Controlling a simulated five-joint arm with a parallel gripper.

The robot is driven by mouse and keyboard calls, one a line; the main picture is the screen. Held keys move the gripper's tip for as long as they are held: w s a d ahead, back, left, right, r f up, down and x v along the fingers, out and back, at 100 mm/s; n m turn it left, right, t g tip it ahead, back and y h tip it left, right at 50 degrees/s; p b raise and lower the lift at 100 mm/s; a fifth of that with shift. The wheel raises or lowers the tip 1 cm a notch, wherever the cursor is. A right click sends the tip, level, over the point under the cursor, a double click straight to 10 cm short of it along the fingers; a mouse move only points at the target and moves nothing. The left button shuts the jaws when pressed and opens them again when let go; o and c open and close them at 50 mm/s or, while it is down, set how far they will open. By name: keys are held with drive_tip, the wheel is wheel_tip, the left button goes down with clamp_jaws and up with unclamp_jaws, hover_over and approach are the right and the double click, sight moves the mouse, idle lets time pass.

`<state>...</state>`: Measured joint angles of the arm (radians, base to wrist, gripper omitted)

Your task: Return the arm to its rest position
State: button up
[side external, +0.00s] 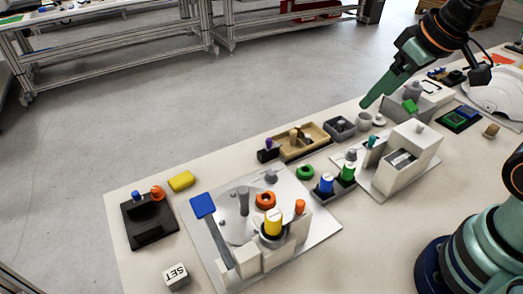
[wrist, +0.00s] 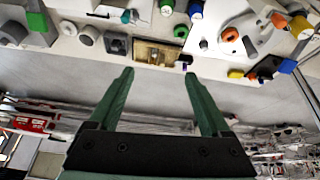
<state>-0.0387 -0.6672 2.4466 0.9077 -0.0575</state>
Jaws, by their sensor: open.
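My gripper (side external: 370,100) shows in the side external view as a green finger reaching down and left from my arm at the upper right. It is above the far edge of the table, near a grey cup, and holds nothing that I can see. In the wrist view my gripper (wrist: 166,72) has two green fingers spread apart with a clear gap between them. The table items appear beyond the fingertips there.
A yellow block (side external: 181,181) lies near the left edge. Open floor (side external: 200,110) lies beyond the table.

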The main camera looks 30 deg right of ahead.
drive_tip(key=shift+s+d+m, duration=0.45)
drive_tip(key=shift+d+m, duration=0.1)
drive_tip(key=shift+m, duration=0.05)
idle(0.4)
